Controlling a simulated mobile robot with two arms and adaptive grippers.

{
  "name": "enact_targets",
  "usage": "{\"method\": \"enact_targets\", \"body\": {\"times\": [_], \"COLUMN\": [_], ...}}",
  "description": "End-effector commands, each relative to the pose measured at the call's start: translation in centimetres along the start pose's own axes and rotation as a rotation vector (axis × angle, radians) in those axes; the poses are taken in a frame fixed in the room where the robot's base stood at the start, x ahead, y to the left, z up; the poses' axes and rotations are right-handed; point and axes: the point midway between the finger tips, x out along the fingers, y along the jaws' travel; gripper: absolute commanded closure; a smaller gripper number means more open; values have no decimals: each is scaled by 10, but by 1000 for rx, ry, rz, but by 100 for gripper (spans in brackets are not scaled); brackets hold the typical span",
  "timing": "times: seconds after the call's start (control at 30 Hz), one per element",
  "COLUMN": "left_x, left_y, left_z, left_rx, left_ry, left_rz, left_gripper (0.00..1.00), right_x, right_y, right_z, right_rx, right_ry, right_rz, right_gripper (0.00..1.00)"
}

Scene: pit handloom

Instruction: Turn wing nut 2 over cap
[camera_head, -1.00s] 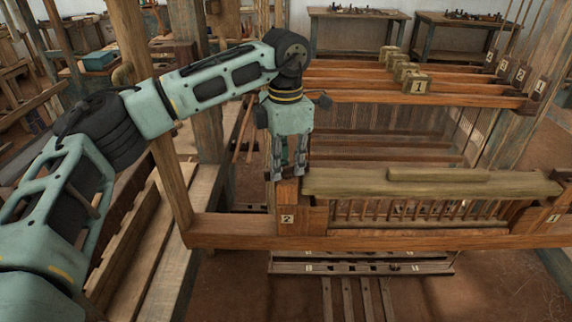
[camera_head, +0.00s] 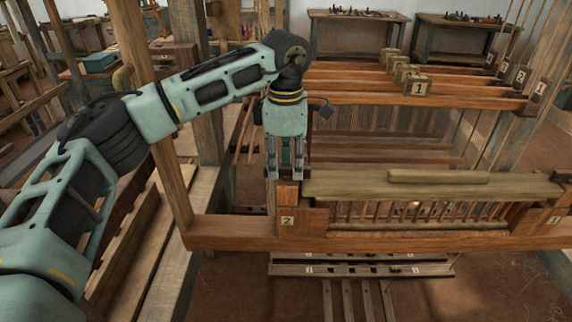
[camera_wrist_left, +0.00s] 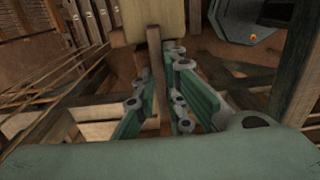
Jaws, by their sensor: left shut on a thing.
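My left gripper (camera_head: 285,172) points down over the wooden post marked 2 (camera_head: 287,196), at the left end of the loom's beater frame. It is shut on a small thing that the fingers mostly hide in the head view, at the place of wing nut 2. In the left wrist view, a narrow brown wooden piece (camera_wrist_left: 155,85) stands between the fingers of my left gripper (camera_wrist_left: 162,52). The long olive-brown wooden cap (camera_head: 350,188) lies along the top of the frame, just right of the gripper. My right gripper is not in view.
The lower beam (camera_head: 400,242) of the beater frame runs across in front, with label 1 at its right end. A row of thin wooden bars with small blocks (camera_head: 418,86) stands behind. Treadles (camera_head: 350,300) lie below on the floor.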

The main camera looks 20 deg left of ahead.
Motion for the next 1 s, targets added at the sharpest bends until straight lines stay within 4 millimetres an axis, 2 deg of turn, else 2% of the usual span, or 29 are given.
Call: {"method": "enact_targets", "body": {"times": [0.17, 0.2, 0.4, 0.77, 0.87, 1.0], "left_x": [-1, -1, -1, -4, -16, -44], "left_y": [0, 0, 0, 0, 1, 1], "left_z": [0, 0, 0, 0, 1, 1], "left_rx": [3, 3, 2, 1, 1, 1], "left_ry": [-1, -1, -1, 0, -1, -3], "left_rz": [2, 2, 1, 1, 4, 4], "left_gripper": [100, 88, 71, 71, 71, 71], "right_x": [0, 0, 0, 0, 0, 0], "right_y": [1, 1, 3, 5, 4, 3], "right_z": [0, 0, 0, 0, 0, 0], "right_rx": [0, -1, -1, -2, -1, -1], "right_ry": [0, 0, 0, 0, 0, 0], "right_rz": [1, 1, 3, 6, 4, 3], "right_gripper": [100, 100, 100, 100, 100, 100]}}
